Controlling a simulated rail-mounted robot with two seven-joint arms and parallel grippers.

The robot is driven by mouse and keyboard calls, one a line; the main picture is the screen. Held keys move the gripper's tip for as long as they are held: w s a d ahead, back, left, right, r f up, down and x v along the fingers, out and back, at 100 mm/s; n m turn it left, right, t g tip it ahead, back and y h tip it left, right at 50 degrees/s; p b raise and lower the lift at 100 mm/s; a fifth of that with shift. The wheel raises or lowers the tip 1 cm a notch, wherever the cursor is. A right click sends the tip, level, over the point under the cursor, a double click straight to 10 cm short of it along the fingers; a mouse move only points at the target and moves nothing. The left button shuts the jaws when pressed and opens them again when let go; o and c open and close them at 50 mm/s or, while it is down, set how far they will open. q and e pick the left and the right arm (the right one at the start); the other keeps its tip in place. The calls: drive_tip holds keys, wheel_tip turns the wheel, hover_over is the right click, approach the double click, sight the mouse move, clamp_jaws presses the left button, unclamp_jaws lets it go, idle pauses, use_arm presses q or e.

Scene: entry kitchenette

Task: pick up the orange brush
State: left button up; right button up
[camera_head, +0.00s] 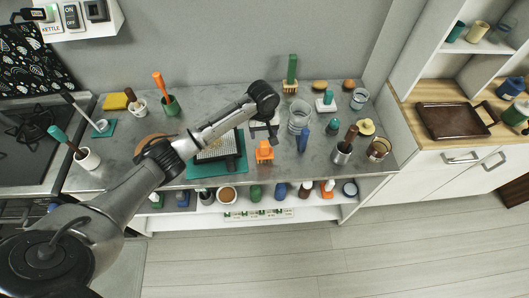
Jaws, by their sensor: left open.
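An orange brush-like object (264,152) stands on the grey counter near its front edge, just right of a dark rack on a green mat. Its exact shape is too small to tell. Another orange-handled tool (160,82) stands upright in a green cup (171,105) at the back left of the counter. My left gripper (274,138) reaches in from the left, pointing down above and just behind the nearer orange object. It is open, and nothing shows between its fingers. My right gripper is not in view.
The dark rack (222,150) lies under my left forearm. A clear glass (299,117) and a blue bottle (303,139) stand close to the right of the gripper. A green-handled brush (291,74) stands behind. Bottles and cups line the lower shelf (235,208).

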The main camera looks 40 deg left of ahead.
sight(264, 147)
use_arm(q)
drive_tip(key=shift+w+f+p, duration=0.15)
drive_tip(key=shift+f+p, duration=0.45)
drive_tip(key=shift+f, duration=4.6)
drive_tip(key=c, duration=1)
